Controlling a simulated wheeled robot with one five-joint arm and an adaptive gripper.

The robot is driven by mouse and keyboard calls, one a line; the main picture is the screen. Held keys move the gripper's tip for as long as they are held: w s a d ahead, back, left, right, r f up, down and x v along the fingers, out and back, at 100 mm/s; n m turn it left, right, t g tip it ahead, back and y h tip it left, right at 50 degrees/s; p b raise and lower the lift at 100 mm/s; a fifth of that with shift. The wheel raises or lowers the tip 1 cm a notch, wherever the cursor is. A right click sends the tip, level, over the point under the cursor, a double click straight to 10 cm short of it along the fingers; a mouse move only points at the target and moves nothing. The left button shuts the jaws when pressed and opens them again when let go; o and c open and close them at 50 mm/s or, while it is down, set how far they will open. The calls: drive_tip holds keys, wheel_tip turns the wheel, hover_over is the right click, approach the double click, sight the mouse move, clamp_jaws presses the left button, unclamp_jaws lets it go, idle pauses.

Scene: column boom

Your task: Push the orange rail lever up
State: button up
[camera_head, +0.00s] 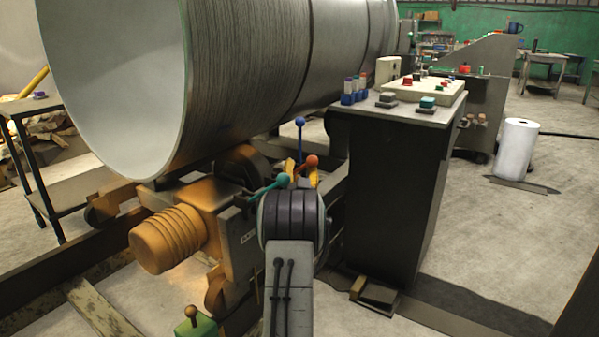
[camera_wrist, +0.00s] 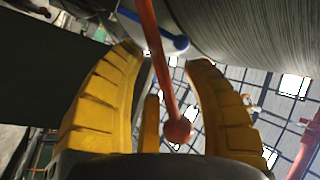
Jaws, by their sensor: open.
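The orange rail lever is an orange-red rod with a ball knob (camera_head: 312,160), in the middle of the head view beside the roller frame. In the wrist view its knob (camera_wrist: 178,131) and rod stand between the yellow fingers of my gripper (camera_wrist: 165,60). The fingers are spread, with gaps visible on both sides of the lever. In the head view my gripper (camera_head: 302,170) is partly hidden behind my wrist, its yellow fingers around the lever's knob. The lever's lower end is hidden in the head view.
A blue-knobbed lever (camera_head: 300,121) stands just behind, also in the wrist view (camera_wrist: 181,43). A teal-knobbed lever (camera_head: 284,179) is close on the left. A large metal pipe (camera_head: 250,70) lies above left. A dark control cabinet (camera_head: 385,190) stands right.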

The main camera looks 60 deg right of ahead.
drive_tip(key=shift+c, duration=0.3)
clamp_jaws()
